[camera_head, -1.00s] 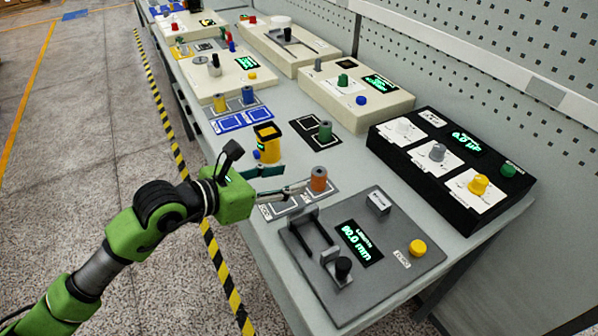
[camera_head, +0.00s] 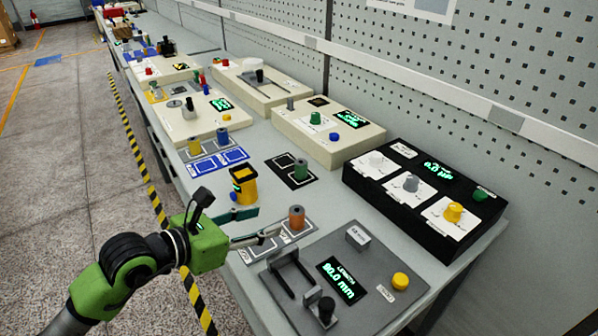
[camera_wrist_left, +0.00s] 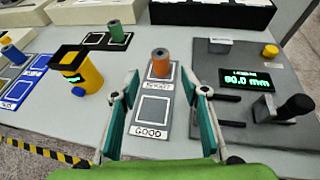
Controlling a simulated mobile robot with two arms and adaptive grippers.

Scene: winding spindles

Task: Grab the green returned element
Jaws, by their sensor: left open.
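A green spindle (camera_head: 300,168) stands upright on a black mat (camera_head: 281,177) with white outlined squares. It also shows in the left wrist view (camera_wrist_left: 116,31), at the upper left, beyond my gripper. An orange spindle (camera_head: 297,217) stands upright on a grey mat (camera_head: 263,251). In the left wrist view it (camera_wrist_left: 160,62) is on the square marked "REJECT", ahead of my fingers. My left gripper (camera_head: 268,225) is open and empty, over the grey mat; its two fingers (camera_wrist_left: 160,82) are spread on either side of that mat. My right gripper is not in view.
A yellow device (camera_head: 243,187) stands left of the black mat. A grey length gauge (camera_head: 372,271) lies right of the grey mat. A black console with knobs (camera_head: 425,192) and cream consoles (camera_head: 328,133) line the back. Blue mats (camera_head: 218,160) hold more spindles.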

